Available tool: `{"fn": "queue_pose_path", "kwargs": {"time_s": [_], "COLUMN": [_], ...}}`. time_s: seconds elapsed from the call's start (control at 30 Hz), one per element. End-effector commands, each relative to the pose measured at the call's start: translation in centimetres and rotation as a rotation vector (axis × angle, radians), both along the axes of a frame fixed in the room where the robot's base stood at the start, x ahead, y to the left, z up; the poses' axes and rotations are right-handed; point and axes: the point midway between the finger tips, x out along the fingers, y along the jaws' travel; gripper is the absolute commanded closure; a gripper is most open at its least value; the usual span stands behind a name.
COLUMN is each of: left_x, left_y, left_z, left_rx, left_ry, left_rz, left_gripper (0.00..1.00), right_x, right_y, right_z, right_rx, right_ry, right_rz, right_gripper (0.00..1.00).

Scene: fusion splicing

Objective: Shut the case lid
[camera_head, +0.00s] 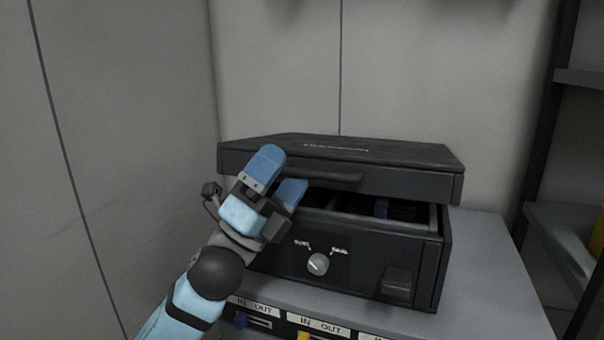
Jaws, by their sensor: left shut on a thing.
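The dark case stands on a grey surface, with its lid (390,158) above the case body (365,268). The lid is partly lowered, nearly flat, with a gap at the front right where the inside and something blue show. My left gripper (280,173) is at the lid's front left. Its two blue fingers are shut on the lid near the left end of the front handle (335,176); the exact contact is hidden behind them. A round knob (318,264) and a latch (397,282) are on the case front. My right gripper is not in view.
The grey surface (490,280) is bare to the right of the case. Labelled IN/OUT slots (320,327) run below its front edge. A wall (105,130) stands close on the left, and dark shelving (560,150) is at the right.

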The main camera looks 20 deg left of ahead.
Motion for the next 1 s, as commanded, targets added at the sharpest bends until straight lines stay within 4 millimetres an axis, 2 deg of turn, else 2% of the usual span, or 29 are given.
{"fn": "queue_pose_path", "kwargs": {"time_s": [0.03, 0.1, 0.13, 0.17, 0.2, 0.5, 1.0], "left_x": [-1.8, -2.0, -2.2, -2.2, -2.4, -3.0, -2.9], "left_y": [0.5, 0.7, 0.8, 0.9, 1.0, 1.5, 1.4], "left_z": [1.3, 0.9, 0.8, 0.6, 0.3, -0.9, -1.0], "left_rx": [0.005, 0.006, 0.005, 0.005, 0.004, -0.001, -0.003], "left_ry": [-0.054, -0.054, -0.054, -0.053, -0.05, -0.038, -0.034], "left_rz": [0.009, 0.01, 0.009, 0.009, 0.007, 0.004, 0.002], "left_gripper": [0.18, 0.18, 0.32, 0.57, 0.76, 0.76, 0.76], "right_x": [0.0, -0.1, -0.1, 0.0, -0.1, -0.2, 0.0], "right_y": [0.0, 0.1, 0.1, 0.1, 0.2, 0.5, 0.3], "right_z": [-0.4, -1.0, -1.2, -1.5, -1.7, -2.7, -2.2], "right_rx": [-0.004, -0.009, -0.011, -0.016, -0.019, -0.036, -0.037], "right_ry": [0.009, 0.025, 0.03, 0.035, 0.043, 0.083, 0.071], "right_rz": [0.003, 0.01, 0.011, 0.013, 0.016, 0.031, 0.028], "right_gripper": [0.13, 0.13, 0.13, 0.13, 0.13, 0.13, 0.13]}}
